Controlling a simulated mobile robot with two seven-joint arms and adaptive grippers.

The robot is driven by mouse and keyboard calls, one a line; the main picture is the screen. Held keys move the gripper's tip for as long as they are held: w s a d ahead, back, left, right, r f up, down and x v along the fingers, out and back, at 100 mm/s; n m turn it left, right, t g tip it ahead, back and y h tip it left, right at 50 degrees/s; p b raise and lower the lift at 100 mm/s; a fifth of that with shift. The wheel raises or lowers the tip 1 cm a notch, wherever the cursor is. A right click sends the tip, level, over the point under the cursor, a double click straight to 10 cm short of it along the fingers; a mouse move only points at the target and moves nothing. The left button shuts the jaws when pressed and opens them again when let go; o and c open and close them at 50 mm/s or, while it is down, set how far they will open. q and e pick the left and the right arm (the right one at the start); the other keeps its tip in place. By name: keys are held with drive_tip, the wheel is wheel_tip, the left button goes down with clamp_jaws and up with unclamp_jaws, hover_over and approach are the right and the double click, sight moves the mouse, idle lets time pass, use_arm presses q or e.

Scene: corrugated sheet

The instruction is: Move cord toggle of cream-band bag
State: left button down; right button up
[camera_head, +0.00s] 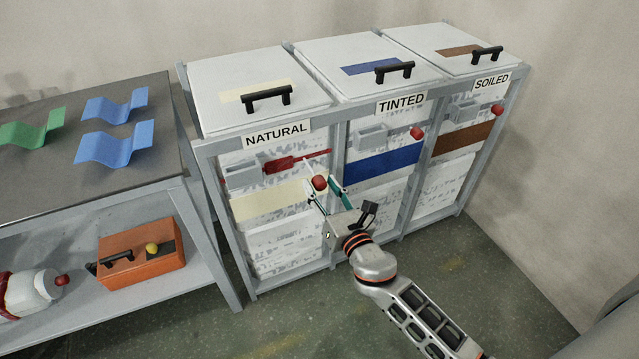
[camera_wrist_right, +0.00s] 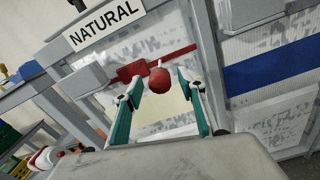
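The cream-band bag (camera_head: 275,202) hangs in the left frame, under the NATURAL label. A red block on a red cord (camera_head: 285,164) lies across its upper part, beside a grey box; the block also shows in the right wrist view (camera_wrist_right: 132,72). A red ball (camera_head: 320,183) is at the bag's right side; it also shows in the right wrist view (camera_wrist_right: 160,80). Which red piece is the toggle, I cannot tell for certain. My right gripper (camera_head: 322,186) is open, its fingers either side of the ball with apparent small gaps. My left gripper is not in view.
Blue-band (camera_head: 382,165) and brown-band (camera_head: 463,138) bags hang to the right. Lids with black handles cover the stand. A table (camera_head: 60,175) at left holds wavy sheets; an orange box (camera_head: 140,262) and a white bottle (camera_head: 28,291) sit on its lower shelf.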

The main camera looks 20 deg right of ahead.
drive_tip(key=s, duration=1)
drive_tip(key=shift+s+d, duration=0.15)
drive_tip(key=shift+d, duration=0.05)
